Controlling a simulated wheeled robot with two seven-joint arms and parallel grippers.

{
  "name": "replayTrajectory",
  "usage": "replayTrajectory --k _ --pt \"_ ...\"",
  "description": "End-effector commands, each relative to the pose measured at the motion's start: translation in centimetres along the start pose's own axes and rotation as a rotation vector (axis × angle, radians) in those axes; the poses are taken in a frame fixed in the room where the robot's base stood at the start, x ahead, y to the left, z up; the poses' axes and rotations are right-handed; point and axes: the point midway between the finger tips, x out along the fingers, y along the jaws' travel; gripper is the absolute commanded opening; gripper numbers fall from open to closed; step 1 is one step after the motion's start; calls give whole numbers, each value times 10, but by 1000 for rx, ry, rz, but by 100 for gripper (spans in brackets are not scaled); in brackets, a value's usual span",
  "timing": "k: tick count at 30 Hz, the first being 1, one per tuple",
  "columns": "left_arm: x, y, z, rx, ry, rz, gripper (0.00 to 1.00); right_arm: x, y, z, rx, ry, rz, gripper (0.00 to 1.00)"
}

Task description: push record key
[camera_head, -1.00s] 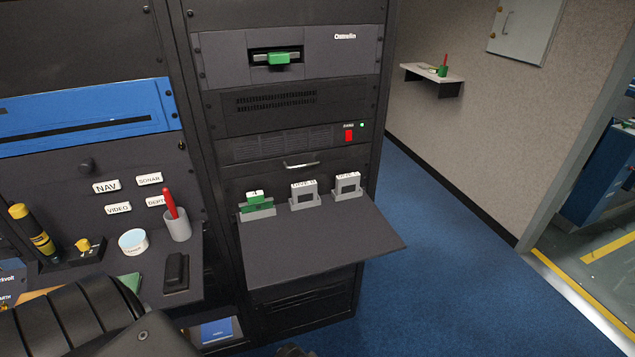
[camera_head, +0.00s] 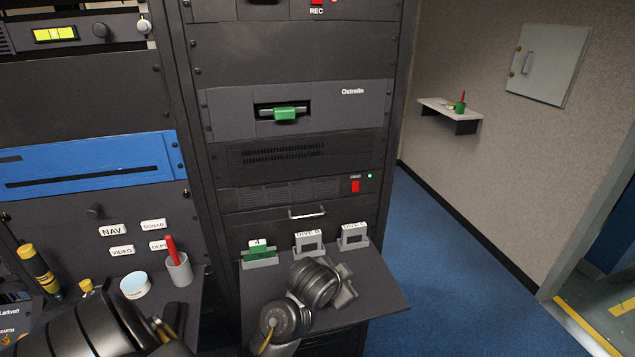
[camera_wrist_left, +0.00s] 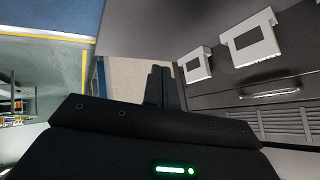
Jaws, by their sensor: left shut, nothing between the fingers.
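The record key (camera_head: 317,2) is a red key above the white REC label, cut off by the top edge of the head view. My left gripper (camera_head: 347,287) is over the fold-down shelf at the rack's lower front, well below the key. Its dark fingers (camera_wrist_left: 160,86) are together and empty in the left wrist view. The record key does not show in the left wrist view. My right gripper is not in view.
The shelf (camera_head: 385,300) carries a green cartridge (camera_head: 258,253) in a holder and two grey holders (camera_head: 308,243) (camera_head: 354,235). A green cartridge (camera_head: 287,113) sticks out of the Ostrelin unit. A red switch (camera_head: 355,186) is lower right. Blue floor is clear at right.

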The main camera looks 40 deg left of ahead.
Motion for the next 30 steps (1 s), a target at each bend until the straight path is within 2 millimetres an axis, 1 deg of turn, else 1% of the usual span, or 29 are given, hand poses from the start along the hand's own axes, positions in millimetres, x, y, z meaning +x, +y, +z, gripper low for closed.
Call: replayTrajectory --k 1,3,5,6,8,9,11,12,14,15,17,18,20,21,23,24,26,30 --pt "-3 -14 -25 5 40 -22 0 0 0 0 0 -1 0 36" --pt "-8 -33 -54 19 84 -50 0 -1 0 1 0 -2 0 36" --pt "-15 -49 -78 27 121 -75 0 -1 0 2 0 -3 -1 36" --pt "-20 -60 -94 35 147 -92 0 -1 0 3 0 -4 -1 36" --pt "-29 -76 -118 44 184 -118 0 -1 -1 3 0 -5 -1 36" --pt "-36 -88 -133 48 209 -135 0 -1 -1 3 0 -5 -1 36" --pt "-49 -104 -155 56 246 -160 0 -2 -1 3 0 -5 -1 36" --pt "-57 -114 -170 62 269 -177 0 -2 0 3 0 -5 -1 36" --pt "-72 -130 -190 68 305 -201 0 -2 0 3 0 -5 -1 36" --pt "-82 -140 -204 73 329 -217 0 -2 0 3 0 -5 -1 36" --pt "-99 -156 -224 80 366 -242 0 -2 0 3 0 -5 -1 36" --pt "-111 -166 -237 85 391 -259 0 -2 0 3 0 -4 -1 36" --pt "-129 -180 -255 91 426 -282 0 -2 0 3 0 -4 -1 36" --pt "-142 -190 -267 95 450 -298 0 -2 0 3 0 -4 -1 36" --pt "-163 -203 -283 100 487 -321 0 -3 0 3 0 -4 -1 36" --pt "-178 -213 -294 105 511 -338 0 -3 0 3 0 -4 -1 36" --pt "-200 -226 -309 112 547 -362 0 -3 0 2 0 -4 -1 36" --pt "-254 -253 -337 126 629 -414 0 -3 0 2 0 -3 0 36"
